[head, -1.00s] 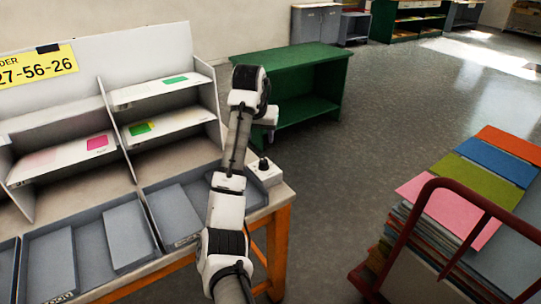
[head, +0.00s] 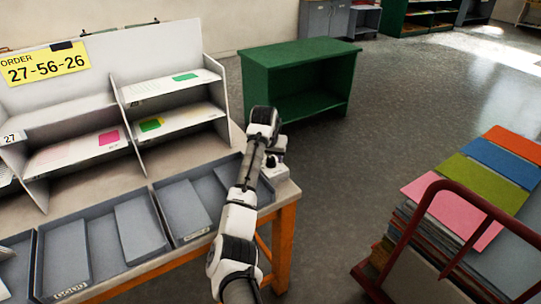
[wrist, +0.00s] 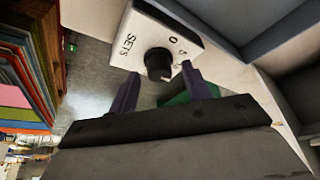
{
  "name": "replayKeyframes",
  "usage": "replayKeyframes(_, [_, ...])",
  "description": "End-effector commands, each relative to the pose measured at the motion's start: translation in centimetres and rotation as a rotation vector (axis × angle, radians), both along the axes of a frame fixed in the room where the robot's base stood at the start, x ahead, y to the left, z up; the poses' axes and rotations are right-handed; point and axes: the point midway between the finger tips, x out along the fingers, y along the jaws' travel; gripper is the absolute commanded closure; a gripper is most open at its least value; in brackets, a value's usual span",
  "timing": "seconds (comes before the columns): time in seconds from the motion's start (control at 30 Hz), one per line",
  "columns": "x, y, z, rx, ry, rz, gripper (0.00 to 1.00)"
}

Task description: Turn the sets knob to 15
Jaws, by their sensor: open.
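The sets knob (wrist: 158,62) is a black round knob on a white box (wrist: 122,42) marked SETS. Printed figures show beside it, a 0 and what looks like a 5. The knob's exact setting is too small to tell. In the wrist view my gripper (wrist: 160,88) is open, with one dark finger on each side below the knob and nothing between them. Contact with the knob cannot be made out. In the head view the white box (head: 272,174) sits at the table's right corner, and my gripper (head: 277,154) is just above it, partly hiding the knob.
Grey trays (head: 85,240) line the table front left of the box, below a shelf rack (head: 165,88) holding coloured cards. A yellow order sign (head: 45,65) reads 27-56-26. A green cabinet (head: 300,60) stands behind. A red cart (head: 440,230) with coloured sheets stands right. Floor between is clear.

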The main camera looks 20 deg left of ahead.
Motion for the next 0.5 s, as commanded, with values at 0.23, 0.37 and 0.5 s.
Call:
replayKeyframes(0.23, [0.01, -0.02, -0.05, 0.0, 0.0, -0.001, 0.54])
replayKeyframes(0.37, [0.01, -0.02, -0.04, 0.0, 0.0, -0.001, 0.71])
replayKeyframes(0.5, [0.01, -0.02, -0.02, 0.0, 0.0, -0.001, 0.89])
